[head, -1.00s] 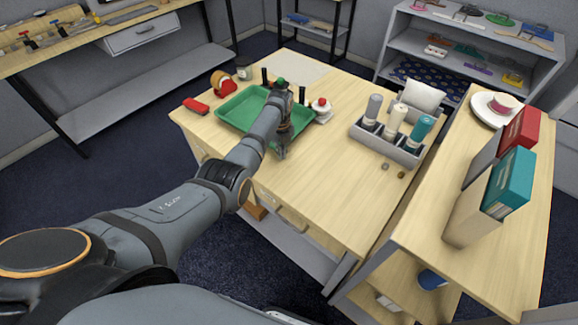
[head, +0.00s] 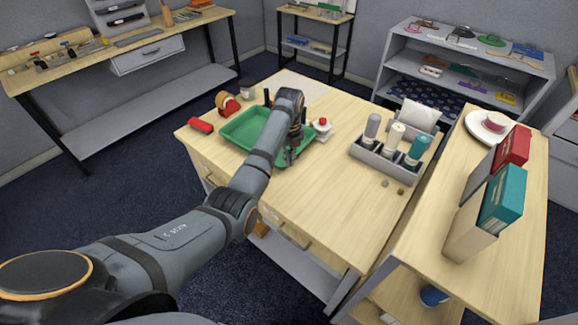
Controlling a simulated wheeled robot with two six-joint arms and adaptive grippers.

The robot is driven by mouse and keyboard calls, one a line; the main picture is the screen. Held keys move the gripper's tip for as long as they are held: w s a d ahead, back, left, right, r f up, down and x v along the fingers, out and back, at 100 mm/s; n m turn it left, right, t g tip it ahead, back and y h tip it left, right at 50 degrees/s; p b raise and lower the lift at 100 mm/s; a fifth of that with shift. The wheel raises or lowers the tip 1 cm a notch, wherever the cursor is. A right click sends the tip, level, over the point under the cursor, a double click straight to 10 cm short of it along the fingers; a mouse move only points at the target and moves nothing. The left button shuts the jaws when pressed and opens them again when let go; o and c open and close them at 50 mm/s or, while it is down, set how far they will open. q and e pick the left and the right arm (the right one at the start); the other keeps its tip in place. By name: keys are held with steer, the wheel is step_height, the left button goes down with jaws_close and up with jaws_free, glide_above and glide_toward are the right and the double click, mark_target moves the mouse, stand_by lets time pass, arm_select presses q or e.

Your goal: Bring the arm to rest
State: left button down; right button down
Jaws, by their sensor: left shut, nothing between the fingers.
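My left arm reaches in from the lower left over the wooden table (head: 322,205). My left gripper (head: 290,159) is shut and empty, pointing down at the right edge of the green tray (head: 238,128). I cannot tell whether it touches the tray or the table. My forearm hides part of the tray. My right gripper is not in view.
A red item (head: 201,126) and a tape dispenser (head: 228,104) are left of the tray. A white item with a red top (head: 322,127) is right of the gripper. A grey bottle holder (head: 384,158) stands further right. The table's front is clear.

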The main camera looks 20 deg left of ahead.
arm_select(q)
steer(key=s+f+n, duration=0.2)
steer(key=s+a+f+n, duration=0.1)
steer(key=s+f+n, duration=0.3)
steer(key=shift+a+f+t, duration=0.1)
steer(key=shift+a+t, duration=0.3)
steer(key=s+a+r+n+t, duration=0.1)
steer(key=s+n+t, duration=0.2)
steer(key=s+n, duration=1.95)
steer(key=s+a+f+m+g+y, duration=0.1)
steer(key=s+f, duration=0.1)
steer(key=f, duration=1.1)
steer(key=s+a+f+m, duration=0.1)
steer(key=s+a+f, duration=0.15)
steer(key=f, duration=1.05)
steer(key=s+f+g+b, duration=0.1)
steer(key=s+f, duration=1.6)
steer(key=s, duration=0.2)
steer(key=shift+a+f+g+b, duration=0.2)
steer(key=shift+a+g+b, duration=0.1)
steer(key=shift+a, duration=0.05)
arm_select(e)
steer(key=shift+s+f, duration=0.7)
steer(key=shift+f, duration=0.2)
